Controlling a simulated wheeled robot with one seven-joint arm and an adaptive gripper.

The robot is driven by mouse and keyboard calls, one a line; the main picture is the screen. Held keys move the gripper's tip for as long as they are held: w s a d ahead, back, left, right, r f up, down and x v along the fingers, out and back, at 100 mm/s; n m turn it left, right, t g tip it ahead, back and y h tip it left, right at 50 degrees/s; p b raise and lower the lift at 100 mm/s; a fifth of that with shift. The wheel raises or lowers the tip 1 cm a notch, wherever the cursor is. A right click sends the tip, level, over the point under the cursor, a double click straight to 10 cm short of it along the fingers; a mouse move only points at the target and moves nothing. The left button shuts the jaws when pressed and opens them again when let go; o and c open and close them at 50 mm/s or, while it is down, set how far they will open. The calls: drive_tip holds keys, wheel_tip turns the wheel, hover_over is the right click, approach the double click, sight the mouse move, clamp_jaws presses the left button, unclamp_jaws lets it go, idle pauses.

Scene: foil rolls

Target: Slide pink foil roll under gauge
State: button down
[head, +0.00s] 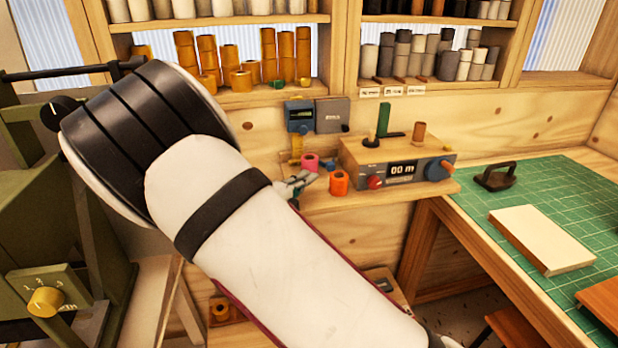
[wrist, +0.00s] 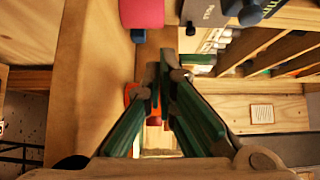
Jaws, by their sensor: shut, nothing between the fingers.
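The pink foil roll (head: 310,162) is on the narrow wooden shelf, just beyond my gripper (head: 303,181) in the head view. In the wrist view the pink roll (wrist: 142,14) is at the top edge, partly cut off, ahead of my gripper (wrist: 160,72). The green fingers are closed together with nothing between them, apart from the roll. A blue-grey box with a small display (head: 299,116), perhaps the gauge, is on the wall behind the roll. A yellow piece (head: 295,150) stands below it. My arm hides part of the shelf's left side.
An orange roll (head: 339,182) stands close to the right of my gripper. A wooden-topped meter unit (head: 402,172) reading "00 m" stands further right. A grey box (head: 332,114) is beside the display box. A green cutting mat (head: 540,200) covers the right-hand table.

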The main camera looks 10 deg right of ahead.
sight(310, 166)
drive_tip(key=x, duration=0.7)
drive_tip(key=shift+w+d, duration=0.1)
drive_tip(key=shift+d, duration=0.05)
drive_tip(key=shift+w+a+f, duration=0.1)
drive_tip(key=shift+w+a, duration=0.25)
drive_tip(key=shift+a, duration=0.3)
drive_tip(key=shift+w+a, duration=0.3)
drive_tip(key=shift+a, duration=0.3)
drive_tip(key=shift+s+a, duration=0.1)
